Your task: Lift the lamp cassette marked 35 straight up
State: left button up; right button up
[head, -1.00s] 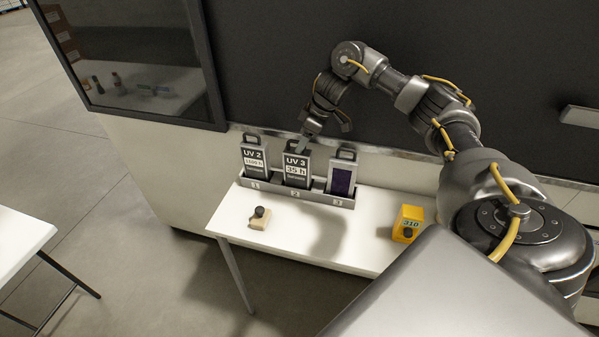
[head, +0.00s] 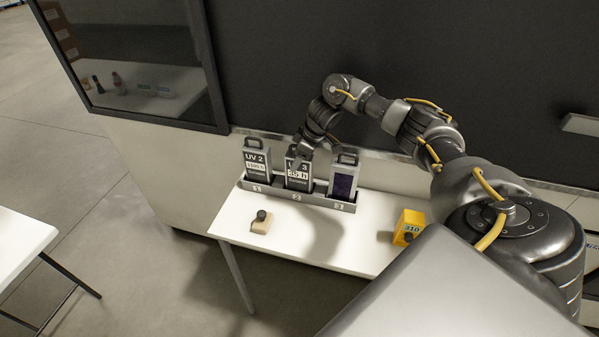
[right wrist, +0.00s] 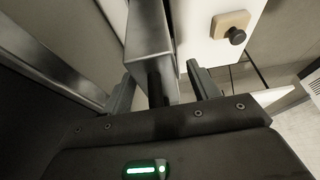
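The lamp cassette marked 35 h (head: 298,180) is a dark upright box with a white label. It stands in the middle slot, number 2, of a grey rack (head: 265,188). My right gripper (head: 302,152) is at its top and covers part of the upper label. In the right wrist view the open fingers (right wrist: 162,90) stand on either side of the cassette's handle (right wrist: 155,85), with visible gaps. The cassette's grey body (right wrist: 150,45) extends beyond them. My left gripper is not in view.
The UV 2 cassette (head: 257,165) stands in slot 1 and a purple-faced cassette (head: 342,182) in slot 3, both close beside. A knobbed wooden block (head: 260,226) and a yellow 310 box (head: 408,226) are on the white table (head: 300,240). A dark wall rises behind.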

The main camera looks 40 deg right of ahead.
jog(key=c, duration=0.7)
grip_shut()
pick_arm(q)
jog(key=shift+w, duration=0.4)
pick_arm(e)
jog(key=shift+w, duration=0.1)
